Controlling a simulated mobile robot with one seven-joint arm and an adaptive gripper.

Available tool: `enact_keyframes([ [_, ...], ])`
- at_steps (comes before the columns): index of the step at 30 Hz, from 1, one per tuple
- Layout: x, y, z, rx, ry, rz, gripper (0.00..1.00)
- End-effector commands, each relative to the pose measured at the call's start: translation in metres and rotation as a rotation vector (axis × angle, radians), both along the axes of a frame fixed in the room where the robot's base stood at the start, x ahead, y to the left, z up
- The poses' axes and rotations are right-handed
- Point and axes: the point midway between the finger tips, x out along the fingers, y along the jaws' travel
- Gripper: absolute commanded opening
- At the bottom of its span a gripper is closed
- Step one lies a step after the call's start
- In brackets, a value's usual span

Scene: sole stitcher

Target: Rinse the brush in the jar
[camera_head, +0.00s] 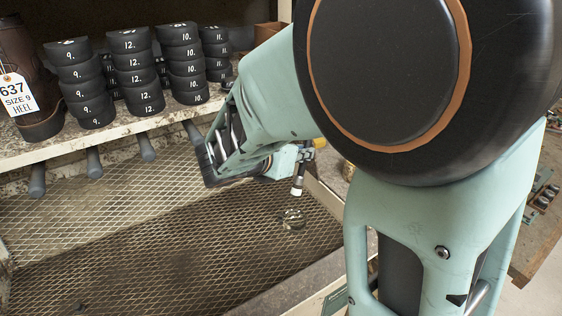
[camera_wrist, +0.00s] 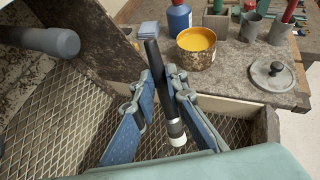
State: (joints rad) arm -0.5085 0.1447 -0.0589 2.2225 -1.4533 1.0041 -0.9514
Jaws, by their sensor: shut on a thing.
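My gripper (camera_head: 288,161) is shut on the brush (camera_head: 298,186), which hangs below the fingers with its pale end down. In the wrist view the gripper (camera_wrist: 169,84) pinches the brush's dark handle (camera_wrist: 155,65); a metal and white band (camera_wrist: 175,130) shows at the lower end. A small clear glass jar (camera_head: 292,218) stands on the mesh floor. In the head view the brush's end is above the jar and apart from it. The jar does not show clearly in the wrist view.
The mesh floor (camera_head: 130,250) around the jar is mostly clear. A shelf with stacked numbered black heels (camera_head: 130,70) runs along the back left, with grey rods beneath. An open tin of yellow stuff (camera_wrist: 197,42) and a blue bottle (camera_wrist: 179,17) stand on a side bench.

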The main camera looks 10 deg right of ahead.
Motion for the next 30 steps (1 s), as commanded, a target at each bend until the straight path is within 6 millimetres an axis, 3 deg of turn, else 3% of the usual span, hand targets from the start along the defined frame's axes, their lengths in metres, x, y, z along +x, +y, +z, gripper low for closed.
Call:
enact_keyframes([
  [5,0.0,0.0,0.003,0.0,0.0,0.0,0.0],
  [18,0.0,0.0,0.042,0.001,-0.001,0.0,0.0],
  [30,0.0,0.0,0.04,0.0,0.0,0.0,0.0],
])
